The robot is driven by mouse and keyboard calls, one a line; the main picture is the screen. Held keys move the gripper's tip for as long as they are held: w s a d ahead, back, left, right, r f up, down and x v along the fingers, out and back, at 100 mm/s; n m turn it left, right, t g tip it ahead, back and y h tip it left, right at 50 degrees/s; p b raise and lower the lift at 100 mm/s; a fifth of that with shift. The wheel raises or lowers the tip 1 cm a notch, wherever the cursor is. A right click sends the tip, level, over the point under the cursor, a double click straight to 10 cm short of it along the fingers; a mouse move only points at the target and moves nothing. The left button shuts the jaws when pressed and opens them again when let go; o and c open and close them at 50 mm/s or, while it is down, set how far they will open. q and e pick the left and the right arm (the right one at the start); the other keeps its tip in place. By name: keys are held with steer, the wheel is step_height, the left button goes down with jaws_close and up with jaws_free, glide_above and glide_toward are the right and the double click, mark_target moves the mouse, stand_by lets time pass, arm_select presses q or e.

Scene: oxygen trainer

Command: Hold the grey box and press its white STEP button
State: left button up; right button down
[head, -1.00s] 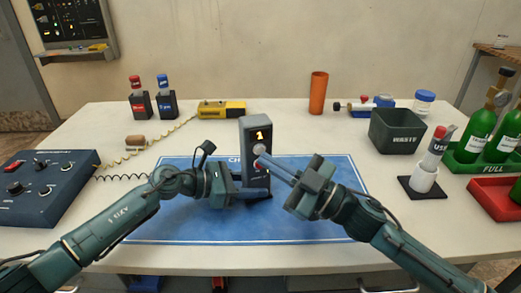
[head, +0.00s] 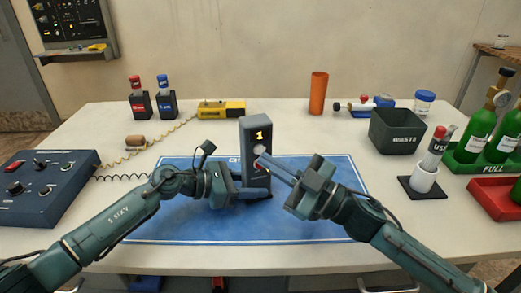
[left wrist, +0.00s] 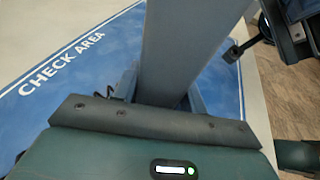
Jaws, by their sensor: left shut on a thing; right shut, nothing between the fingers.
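My left gripper (head: 252,191) is shut on the lower part of the box. In the left wrist view the box's grey body (left wrist: 180,50) rises between the fingers. My right gripper (head: 263,162) is shut and empty, its tips at the lower edge of the button. I cannot tell whether they touch the box. A small red spot shows by the tips.
The blue mat (head: 190,228) lies under both arms. A dark blue control box (head: 45,185) sits at the left. An orange cup (head: 318,93) stands at the back.

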steer(key=shift+w, duration=0.15)
steer(key=shift+w+a, duration=0.1)
steer(key=shift+w, duration=0.15)
steer(key=shift+w+a, duration=0.15)
steer(key=shift+w, duration=0.25)
stand_by(0.9)
steer(key=shift+s, duration=0.1)
steer(key=shift+s+d, duration=0.25)
steer(key=shift+s, duration=0.45)
steer(key=shift+s, duration=0.1)
steer(key=shift+s+d, duration=0.25)
steer(key=shift+s, duration=0.5)
steer(key=shift+s+d, duration=0.25)
steer(key=shift+s, duration=0.55)
steer(key=shift+s+d, duration=0.25)
steer(key=shift+s, duration=0.5)
stand_by(0.8)
